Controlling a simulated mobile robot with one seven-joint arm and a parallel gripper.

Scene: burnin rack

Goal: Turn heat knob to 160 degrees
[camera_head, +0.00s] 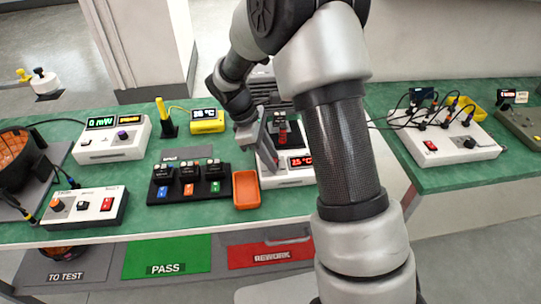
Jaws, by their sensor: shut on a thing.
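A white heater unit (290,181) stands on the green bench at the picture's middle, with a small red-digit display (301,161) that seems to read 25 °C. My gripper (268,158) points down at the left part of its front, left of the display. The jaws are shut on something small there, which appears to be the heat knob. The knob itself is hidden behind the gripper, so its angle cannot be seen. A dark module (283,133) with a red part sits on top of the heater, just behind my gripper.
An orange tray (246,190) and a black rack (217,189) with several modules stand left of the heater. White control boxes (112,145) stand further left. A cabled white box (452,143) is on the right bench. My arm covers the middle right.

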